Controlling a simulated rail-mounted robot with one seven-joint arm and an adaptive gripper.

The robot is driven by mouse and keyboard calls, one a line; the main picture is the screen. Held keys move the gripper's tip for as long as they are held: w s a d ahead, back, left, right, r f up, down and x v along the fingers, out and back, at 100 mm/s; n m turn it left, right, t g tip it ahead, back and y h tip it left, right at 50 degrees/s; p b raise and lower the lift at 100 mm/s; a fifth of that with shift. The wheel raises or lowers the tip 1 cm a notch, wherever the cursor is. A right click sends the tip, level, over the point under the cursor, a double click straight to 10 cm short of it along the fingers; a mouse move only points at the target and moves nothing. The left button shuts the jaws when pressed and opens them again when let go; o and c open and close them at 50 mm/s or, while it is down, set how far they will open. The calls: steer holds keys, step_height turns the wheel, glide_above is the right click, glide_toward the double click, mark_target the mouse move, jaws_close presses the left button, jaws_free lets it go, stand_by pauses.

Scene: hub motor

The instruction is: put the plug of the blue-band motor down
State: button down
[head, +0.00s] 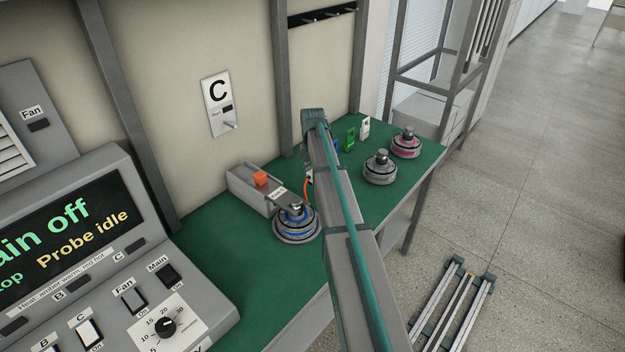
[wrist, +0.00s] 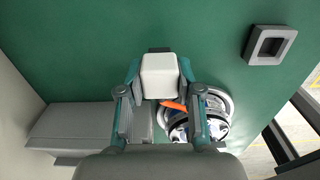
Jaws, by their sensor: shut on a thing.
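The blue-band motor (head: 297,226) sits on the green bench in front of a grey box. In the wrist view the motor (wrist: 217,124) is partly hidden behind my right finger. My gripper (wrist: 159,88) is shut on a white block, the plug (wrist: 159,75), held between both fingers. An orange cable (wrist: 174,105) shows just below the plug, toward the motor. In the head view the orange cable (head: 306,187) rises beside the motor. My arm hides the gripper and the plug there. I cannot tell whether the plug touches the bench.
The grey box (head: 246,190) carries an orange block (head: 261,178). A grey motor (head: 380,169) and a pink-band motor (head: 405,143) stand farther right, near green and white upright pieces. A square grey holder (wrist: 270,45) lies at the wrist view's upper right.

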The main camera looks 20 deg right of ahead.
steer(key=shift+w+f+p, duration=0.15)
steer(key=shift+f+p, duration=0.5)
steer(key=shift+f, duration=1)
steer(key=shift+f, duration=0.15)
steer(key=c, duration=0.8)
jaws_free()
step_height(320, 180, up, 12)
steer(key=b, duration=0.3)
steer(key=shift+d, duration=0.1)
